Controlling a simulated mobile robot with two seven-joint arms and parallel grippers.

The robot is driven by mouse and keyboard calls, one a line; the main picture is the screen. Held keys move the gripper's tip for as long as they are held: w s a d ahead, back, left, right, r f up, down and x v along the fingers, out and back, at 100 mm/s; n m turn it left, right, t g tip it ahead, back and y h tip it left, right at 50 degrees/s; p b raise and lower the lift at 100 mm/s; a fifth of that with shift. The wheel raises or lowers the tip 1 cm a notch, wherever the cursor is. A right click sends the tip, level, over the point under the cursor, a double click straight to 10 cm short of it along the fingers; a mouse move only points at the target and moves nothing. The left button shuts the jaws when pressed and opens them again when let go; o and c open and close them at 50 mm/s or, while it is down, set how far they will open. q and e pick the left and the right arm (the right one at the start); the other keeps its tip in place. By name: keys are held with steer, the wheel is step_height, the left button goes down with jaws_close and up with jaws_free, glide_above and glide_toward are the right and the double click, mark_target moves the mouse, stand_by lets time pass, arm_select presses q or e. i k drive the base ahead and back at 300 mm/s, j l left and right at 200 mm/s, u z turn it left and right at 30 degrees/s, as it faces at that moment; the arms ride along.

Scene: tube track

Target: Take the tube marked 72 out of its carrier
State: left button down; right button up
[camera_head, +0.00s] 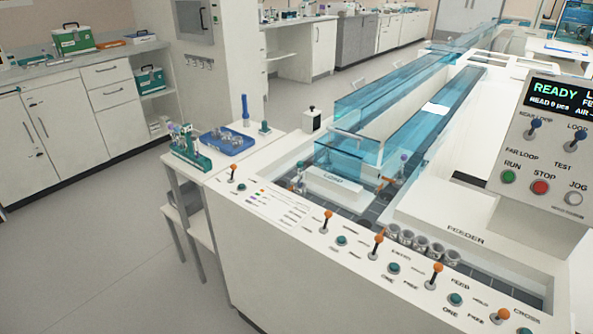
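A tube with a purple cap (404,158) stands upright on the dark track, right of the block marked LOAD (333,178). Another small tube in a carrier (300,177) stands at the left end of that block. The numbers on both tubes are too small to read, so I cannot tell which one is 72. Several grey, cup-like carriers (421,243) stand in a row along the front lane by the feeder and look empty. Neither of my grippers is in view.
A green rack with tubes (190,152) and a blue tray (226,141) stand on the side table at left. Clear blue covers (395,90) run along the track. Orange-tipped levers (378,243) line the front panel. The display (556,92) reads READY. The floor at left is free.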

mark_target(299, 164)
steer(key=i+j+z, duration=0.1)
steer(key=j, duration=0.3)
steer(key=i+j+z, duration=0.15)
steer(key=i+j, duration=0.15)
steer(key=j, duration=0.15)
steer(key=i+j+z, duration=0.1)
steer(key=j, duration=0.3)
steer(key=i+j+z, duration=0.15)
steer(key=j, duration=0.3)
steer(key=i+j+z, duration=0.1)
steer(key=j, duration=0.4)
steer(key=i+j+z, duration=0.15)
steer(key=j, duration=0.3)
